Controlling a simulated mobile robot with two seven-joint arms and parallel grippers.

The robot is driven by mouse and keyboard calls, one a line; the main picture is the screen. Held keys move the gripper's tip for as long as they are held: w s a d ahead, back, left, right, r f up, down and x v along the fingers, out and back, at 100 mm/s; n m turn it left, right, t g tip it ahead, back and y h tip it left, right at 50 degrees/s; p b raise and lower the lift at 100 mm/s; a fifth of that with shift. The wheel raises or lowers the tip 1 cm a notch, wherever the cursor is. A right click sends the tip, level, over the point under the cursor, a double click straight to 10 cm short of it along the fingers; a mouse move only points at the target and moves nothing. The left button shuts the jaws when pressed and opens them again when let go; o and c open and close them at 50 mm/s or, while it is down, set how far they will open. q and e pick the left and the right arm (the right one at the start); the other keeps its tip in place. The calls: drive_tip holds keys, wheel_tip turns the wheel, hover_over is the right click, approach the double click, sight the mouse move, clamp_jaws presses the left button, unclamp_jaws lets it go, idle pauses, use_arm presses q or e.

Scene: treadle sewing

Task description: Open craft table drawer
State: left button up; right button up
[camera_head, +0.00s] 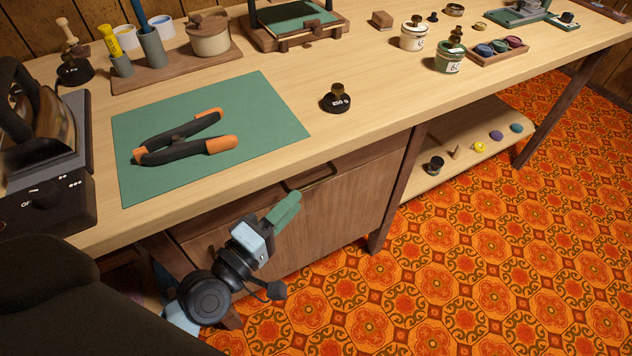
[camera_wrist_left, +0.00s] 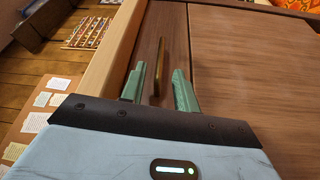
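The craft table (camera_head: 345,125) has a brown wooden drawer front (camera_head: 362,156) under its top, and the drawer looks shut. A dark bar handle (camera_head: 318,181) is on the drawer front. My left gripper (camera_head: 288,205) is in front of the drawer, close to the handle. In the left wrist view, the two green fingers of my left gripper (camera_wrist_left: 158,92) stand apart, with the handle (camera_wrist_left: 158,70) showing in the gap between them. I cannot tell whether either finger touches it. My right gripper is in neither view.
An iron (camera_head: 45,110) stands at the left. A cabinet door (camera_head: 345,215) is below the drawer. The patterned floor (camera_head: 470,260) in front is clear.

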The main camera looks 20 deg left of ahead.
sight(313, 183)
use_arm(q)
drive_tip(key=shift+x, duration=3.55)
drive_tip(key=shift+c, duration=0.4)
clamp_jaws()
